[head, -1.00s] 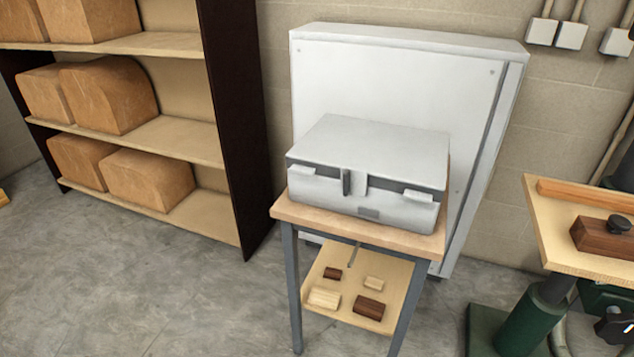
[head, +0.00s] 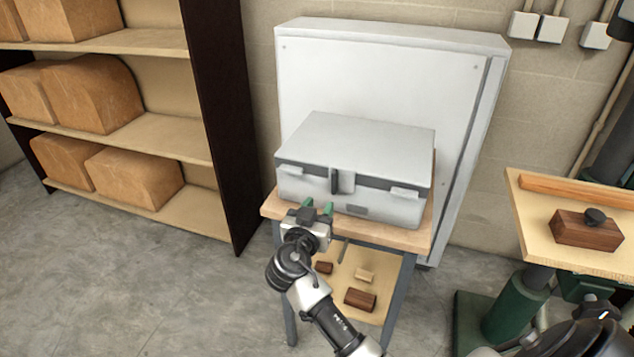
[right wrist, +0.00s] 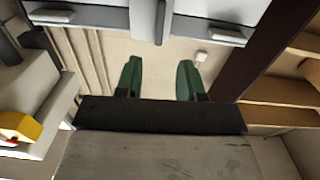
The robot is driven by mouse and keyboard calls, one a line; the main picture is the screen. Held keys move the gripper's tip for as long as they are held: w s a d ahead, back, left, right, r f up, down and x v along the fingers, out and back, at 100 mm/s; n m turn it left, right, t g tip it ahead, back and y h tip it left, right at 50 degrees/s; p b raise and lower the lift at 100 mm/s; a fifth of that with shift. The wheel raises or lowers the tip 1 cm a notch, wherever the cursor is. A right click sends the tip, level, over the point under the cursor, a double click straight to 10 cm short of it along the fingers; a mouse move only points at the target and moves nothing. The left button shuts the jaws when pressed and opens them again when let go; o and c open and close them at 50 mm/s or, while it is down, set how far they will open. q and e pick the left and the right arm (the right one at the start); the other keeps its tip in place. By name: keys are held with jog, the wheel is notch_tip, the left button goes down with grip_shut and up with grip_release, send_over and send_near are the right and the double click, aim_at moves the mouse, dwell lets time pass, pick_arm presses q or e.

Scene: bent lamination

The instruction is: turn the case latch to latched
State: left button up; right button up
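The pale grey case (head: 362,145) lies shut on the small wooden-topped table (head: 415,238). The case latch (head: 335,181) is a dark lever standing upright at the middle of the case front, beside a light plate. In the right wrist view the latch (right wrist: 160,22) shows at the top centre, beyond the fingertips. My right gripper (head: 318,205) is in front of the case, just below and left of the latch. In the right wrist view its green fingers (right wrist: 158,78) are apart, with nothing between them. My left gripper is not in view.
Several wooden blocks lie on the table's lower shelf (head: 350,285). A white cabinet (head: 385,80) stands close behind the table. A shelf unit (head: 225,130) with brown blocks is at left. A stand with a wooden top (head: 540,240) is at right.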

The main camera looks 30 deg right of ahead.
aim_at(333, 183)
jog(key=p+x, duration=0.2)
jog(key=x, duration=0.6)
jog(key=shift+w+d, duration=0.2)
jog(key=shift+d, duration=0.15)
jog(key=shift+w+d, duration=0.25)
jog(key=shift+d, duration=0.1)
jog(key=shift+f, duration=0.1)
grip_shut()
